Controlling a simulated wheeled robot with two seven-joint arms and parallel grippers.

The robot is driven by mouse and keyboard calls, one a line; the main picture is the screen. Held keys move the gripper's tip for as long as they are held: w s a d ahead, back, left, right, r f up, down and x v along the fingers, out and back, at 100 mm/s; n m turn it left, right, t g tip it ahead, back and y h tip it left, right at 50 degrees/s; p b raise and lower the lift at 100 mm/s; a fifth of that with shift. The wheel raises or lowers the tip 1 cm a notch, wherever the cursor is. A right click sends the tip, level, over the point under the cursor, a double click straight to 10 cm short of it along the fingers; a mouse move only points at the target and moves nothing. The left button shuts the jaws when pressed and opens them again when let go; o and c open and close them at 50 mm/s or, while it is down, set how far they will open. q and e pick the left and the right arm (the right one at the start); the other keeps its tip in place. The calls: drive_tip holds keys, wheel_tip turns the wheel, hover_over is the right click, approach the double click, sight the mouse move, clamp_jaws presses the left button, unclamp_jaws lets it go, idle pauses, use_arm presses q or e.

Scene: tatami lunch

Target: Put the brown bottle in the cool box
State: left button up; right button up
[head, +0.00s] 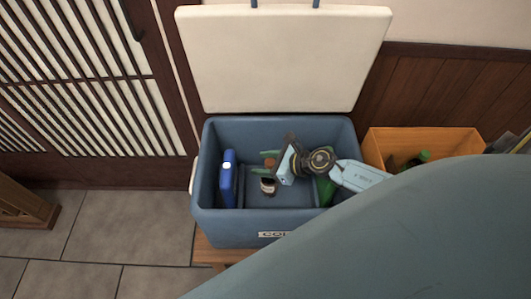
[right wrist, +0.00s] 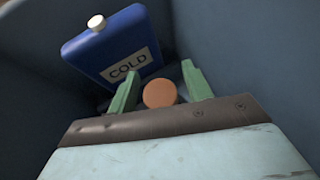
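The brown bottle (head: 268,186) stands inside the blue cool box (head: 238,229), low down near the middle, with a white label and an orange-brown cap. In the right wrist view its round cap (right wrist: 160,93) shows between my fingers. My right gripper (head: 266,162) reaches into the box from the right. Its green fingers are open, one on each side of the cap, with a visible gap on both sides. The bottle's body is partly hidden by the near finger. My left gripper is not in view.
A blue cold pack (head: 228,180) marked COLD in the right wrist view (right wrist: 112,45) stands at the box's left side. A green bottle (head: 326,190) is at its right. The box's white lid (head: 285,58) stands open behind. An orange crate (head: 440,139) holding a green bottle is to the right.

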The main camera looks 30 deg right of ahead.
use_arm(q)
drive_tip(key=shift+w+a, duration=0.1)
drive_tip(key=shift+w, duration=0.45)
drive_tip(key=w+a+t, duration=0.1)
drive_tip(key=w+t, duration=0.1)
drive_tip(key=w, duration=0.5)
use_arm(e)
drive_tip(key=p+v, duration=0.1)
drive_tip(key=v, duration=0.2)
drive_tip(key=shift+s+d+f, duration=0.1)
drive_tip(key=shift+d+f, duration=0.05)
drive_tip(key=shift+d, duration=0.05)
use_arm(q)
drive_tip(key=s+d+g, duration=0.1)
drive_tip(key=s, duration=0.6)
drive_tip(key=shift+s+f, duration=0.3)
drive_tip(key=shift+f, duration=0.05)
use_arm(e)
drive_tip(key=v, duration=0.8)
drive_tip(key=shift+s+d, duration=0.2)
drive_tip(key=shift+s, duration=0.15)
drive_tip(key=shift+r, duration=0.25)
